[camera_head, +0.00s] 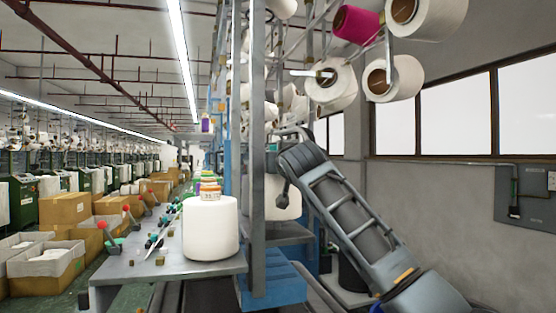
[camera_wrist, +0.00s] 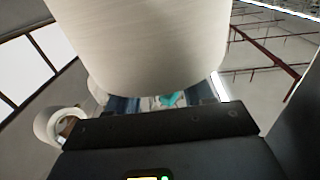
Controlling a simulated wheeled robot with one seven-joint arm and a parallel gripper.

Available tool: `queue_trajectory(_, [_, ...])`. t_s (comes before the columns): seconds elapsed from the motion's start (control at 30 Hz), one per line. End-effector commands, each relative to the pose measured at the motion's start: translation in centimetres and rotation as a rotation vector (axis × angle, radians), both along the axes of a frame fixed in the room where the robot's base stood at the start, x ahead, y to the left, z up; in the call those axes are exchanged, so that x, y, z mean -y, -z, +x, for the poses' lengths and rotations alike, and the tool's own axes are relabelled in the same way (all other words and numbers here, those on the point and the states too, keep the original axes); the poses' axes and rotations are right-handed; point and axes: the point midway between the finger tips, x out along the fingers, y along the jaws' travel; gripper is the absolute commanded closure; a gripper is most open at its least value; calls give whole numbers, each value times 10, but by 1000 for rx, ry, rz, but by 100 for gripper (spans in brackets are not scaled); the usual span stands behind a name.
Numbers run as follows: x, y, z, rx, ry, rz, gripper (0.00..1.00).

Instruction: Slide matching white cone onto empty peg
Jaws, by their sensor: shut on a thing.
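A large white cone (camera_wrist: 145,45) fills the top of the wrist view, held by my gripper (camera_wrist: 162,102). The jaws are shut on it; its lower rim hides most of the fingertips. In the head view my arm reaches up from the lower right to beside the grey upright post, and I cannot make out the jaws there. White cones with brown cores hang on the creel at upper right, one lower left (camera_head: 344,97) and one lower right (camera_head: 399,80). A pink cone (camera_head: 357,24) hangs above them. I cannot pick out the empty peg with certainty.
The grey post (camera_head: 258,110) stands close beside my arm's end. A white cone (camera_head: 210,230) stands on the grey table (camera_head: 165,268), with small coloured spools behind it. Another white cone (camera_head: 283,205) is partly behind the post. Cardboard boxes (camera_head: 64,210) stand at left.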

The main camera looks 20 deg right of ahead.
Motion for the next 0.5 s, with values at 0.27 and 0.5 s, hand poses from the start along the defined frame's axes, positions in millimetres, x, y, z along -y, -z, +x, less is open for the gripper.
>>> queue_trajectory(0.27, [0, 15, 0, 4, -1, -1, 100])
queue_trajectory(0.5, [-1, 23, 0, 5, -1, -1, 100])
